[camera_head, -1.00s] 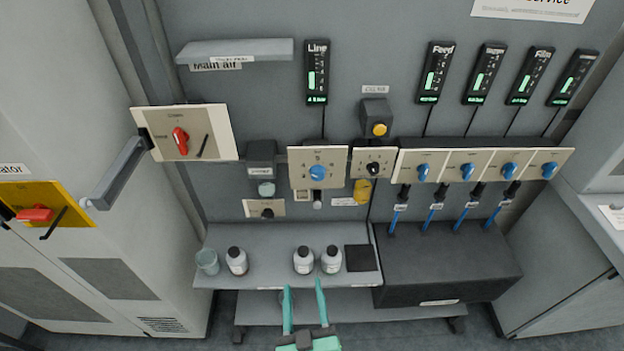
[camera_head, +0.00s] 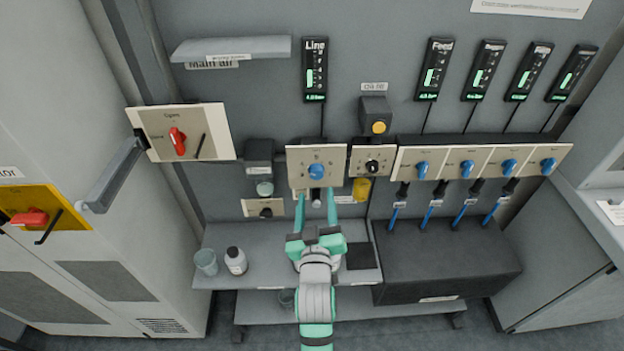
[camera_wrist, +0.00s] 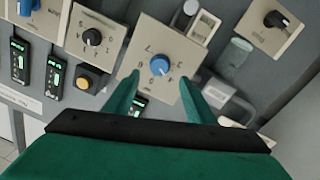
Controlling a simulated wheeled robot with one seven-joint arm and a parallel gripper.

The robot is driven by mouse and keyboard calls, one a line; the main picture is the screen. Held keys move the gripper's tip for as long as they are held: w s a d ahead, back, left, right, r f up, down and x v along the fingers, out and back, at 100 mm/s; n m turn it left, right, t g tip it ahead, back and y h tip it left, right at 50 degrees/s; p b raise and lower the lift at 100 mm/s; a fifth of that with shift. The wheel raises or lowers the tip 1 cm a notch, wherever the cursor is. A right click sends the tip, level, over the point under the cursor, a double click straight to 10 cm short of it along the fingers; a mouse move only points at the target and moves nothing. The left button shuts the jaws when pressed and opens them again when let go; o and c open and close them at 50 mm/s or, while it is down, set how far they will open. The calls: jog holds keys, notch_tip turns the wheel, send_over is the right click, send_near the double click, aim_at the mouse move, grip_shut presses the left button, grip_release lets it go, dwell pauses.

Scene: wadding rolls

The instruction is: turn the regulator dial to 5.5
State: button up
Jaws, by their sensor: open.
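The regulator dial (camera_head: 317,171) is a blue knob on a beige plate (camera_head: 298,179) below the Line gauge (camera_head: 315,70), whose small green readout is too small to read surely. The wrist view also shows the blue dial (camera_wrist: 160,64) with numbers around it, seen rotated. My gripper (camera_head: 316,200) is open and empty, its two green fingers pointing up at the plate just below the dial. In the wrist view the fingertips (camera_wrist: 160,82) lie either side of the dial's lower part. I cannot tell whether they touch the plate.
A smaller plate with a black knob (camera_head: 373,166) and a yellow button (camera_head: 379,127) are close on the right. Several blue knobs (camera_head: 422,168) run further right. A white bottle (camera_head: 236,261) and a beaker (camera_head: 206,262) stand on the shelf (camera_head: 270,270); my arm covers its middle.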

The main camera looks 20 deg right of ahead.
aim_at(317, 176)
jog(key=x, duration=0.6)
jog(key=shift+w, duration=0.4)
jog(key=shift+w+d, duration=0.35)
jog(key=shift+w, duration=0.15)
jog(key=shift+d, duration=0.15)
jog(key=shift+c, duration=0.3)
